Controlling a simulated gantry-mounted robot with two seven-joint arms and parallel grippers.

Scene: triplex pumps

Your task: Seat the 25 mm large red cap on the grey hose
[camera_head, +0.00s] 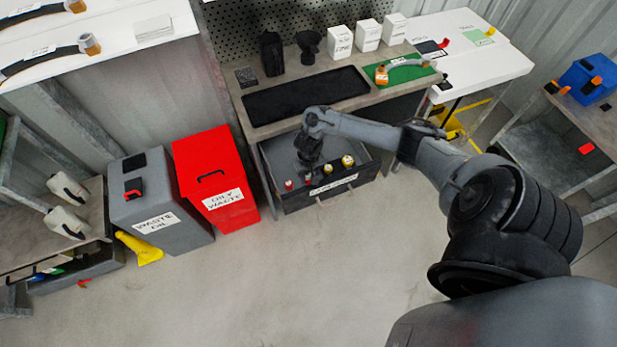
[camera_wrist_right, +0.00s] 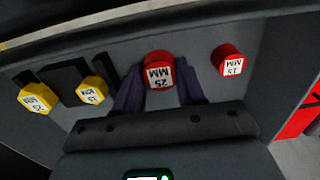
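The large red cap (camera_wrist_right: 159,68), marked 25 MM, stands in the open drawer (camera_head: 335,196). My right gripper (camera_head: 309,163) reaches down into this drawer. In the right wrist view its two dark fingers (camera_wrist_right: 160,90) stand on either side of the cap, close against it. I cannot tell whether they press on it. The grey hose (camera_head: 408,63) lies curved on a green mat (camera_head: 412,73) on the bench, with an orange fitting (camera_head: 381,75) at its left end. My left gripper is not in view.
A smaller red cap (camera_wrist_right: 229,62), marked 15 MM, stands beside the large one. Two yellow caps (camera_wrist_right: 37,97) (camera_wrist_right: 92,91) stand on the other side. A black mat (camera_head: 305,96) lies on the bench. A red waste bin (camera_head: 214,178) stands left of the drawer.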

